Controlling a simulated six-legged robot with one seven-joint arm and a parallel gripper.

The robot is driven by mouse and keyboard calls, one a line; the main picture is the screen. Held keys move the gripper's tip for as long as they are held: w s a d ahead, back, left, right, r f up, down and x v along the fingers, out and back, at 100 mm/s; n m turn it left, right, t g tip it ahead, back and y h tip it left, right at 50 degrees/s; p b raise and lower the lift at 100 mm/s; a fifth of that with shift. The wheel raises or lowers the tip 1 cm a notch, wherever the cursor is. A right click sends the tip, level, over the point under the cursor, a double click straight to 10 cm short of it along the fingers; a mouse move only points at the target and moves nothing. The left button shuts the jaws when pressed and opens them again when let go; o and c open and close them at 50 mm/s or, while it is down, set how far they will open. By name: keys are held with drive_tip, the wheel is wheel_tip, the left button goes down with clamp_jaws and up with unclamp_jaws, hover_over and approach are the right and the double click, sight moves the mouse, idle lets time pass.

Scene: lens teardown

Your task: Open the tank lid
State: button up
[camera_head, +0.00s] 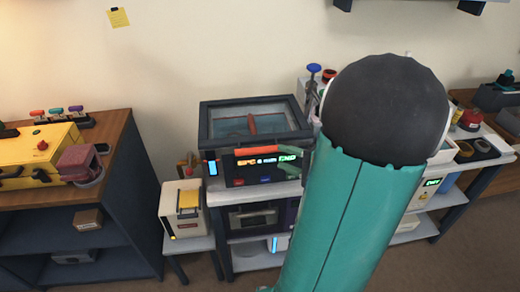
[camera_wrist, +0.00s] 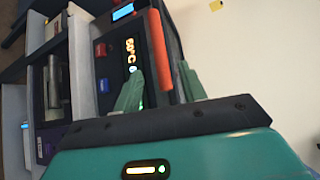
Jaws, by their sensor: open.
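The tank (camera_head: 257,172) is a dark box with a lit display on its front, on a bench near the middle of the head view. Its glass-topped lid (camera_head: 235,103) looks shut, and something red shows through the glass. An orange handle (camera_head: 257,150) runs along the front edge of the lid. In the wrist view the handle (camera_wrist: 159,45) appears between the two green fingers of my gripper (camera_wrist: 161,70), which are apart. I cannot tell whether they touch it. The tank's display (camera_wrist: 131,58) also shows there.
A white box with a yellow top (camera_head: 186,208) stands on a low stool left of the tank. A yellow case (camera_head: 38,153) lies on the wooden cabinet at the left. Bottles and small devices crowd the bench right of the tank, partly behind my arm.

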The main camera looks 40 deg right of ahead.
sight(266, 152)
drive_tip(key=x, duration=0.9)
drive_tip(key=shift+a, duration=0.1)
clamp_jaws()
